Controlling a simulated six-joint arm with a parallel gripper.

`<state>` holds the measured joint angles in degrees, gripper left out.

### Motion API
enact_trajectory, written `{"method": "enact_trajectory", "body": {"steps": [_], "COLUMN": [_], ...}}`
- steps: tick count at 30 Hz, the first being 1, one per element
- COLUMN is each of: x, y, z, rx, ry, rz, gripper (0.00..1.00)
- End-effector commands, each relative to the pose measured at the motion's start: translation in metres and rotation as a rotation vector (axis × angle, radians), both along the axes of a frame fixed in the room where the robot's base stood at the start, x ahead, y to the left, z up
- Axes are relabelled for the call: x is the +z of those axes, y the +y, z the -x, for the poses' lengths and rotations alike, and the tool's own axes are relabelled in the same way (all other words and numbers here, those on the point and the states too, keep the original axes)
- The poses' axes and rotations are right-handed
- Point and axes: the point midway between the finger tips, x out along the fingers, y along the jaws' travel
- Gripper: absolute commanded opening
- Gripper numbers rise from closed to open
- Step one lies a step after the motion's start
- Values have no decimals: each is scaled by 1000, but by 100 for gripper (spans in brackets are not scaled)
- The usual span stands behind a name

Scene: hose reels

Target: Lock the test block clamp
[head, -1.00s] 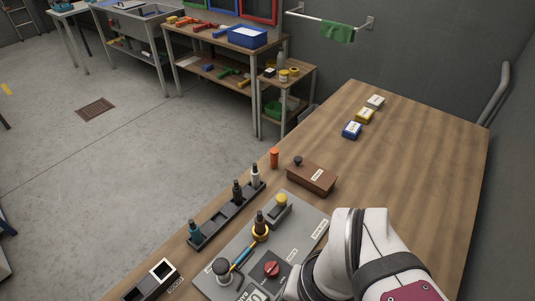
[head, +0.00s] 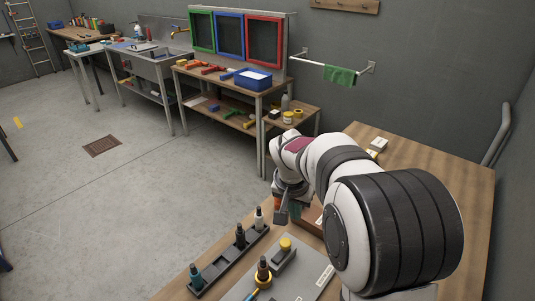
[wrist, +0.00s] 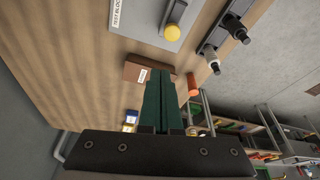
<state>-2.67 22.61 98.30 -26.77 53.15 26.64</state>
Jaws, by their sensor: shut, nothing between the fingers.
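The test block clamp shows as a yellow knob (head: 285,243) on a grey fitting, on the grey plate (head: 290,284) at the bottom of the head view. In the wrist view the yellow knob (wrist: 172,33) is at the top, beside a label that reads "TEST BLOC", partly cut off. My gripper (head: 283,214) is beyond the knob, near the brown box, apart from the clamp. Its dark green fingers (wrist: 160,98) are together and empty in the wrist view. My arm hides part of the plate's right side.
A brown box (wrist: 133,73) and an orange cylinder (wrist: 194,83) stand close to my fingers. The table's far right looks mostly clear.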

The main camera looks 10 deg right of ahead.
Motion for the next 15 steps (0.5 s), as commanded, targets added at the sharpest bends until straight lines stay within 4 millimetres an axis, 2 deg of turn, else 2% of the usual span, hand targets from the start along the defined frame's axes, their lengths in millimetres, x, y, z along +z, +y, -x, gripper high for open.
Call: {"method": "enact_trajectory", "body": {"steps": [1, 4, 15], "x": [-9, -17, -21], "y": [0, 0, -1], "z": [-15, -33, -37], "rx": [1, 2, 2], "ry": [-11, -34, -38], "rz": [9, 19, 22], "gripper": [0, 0, 0]}}
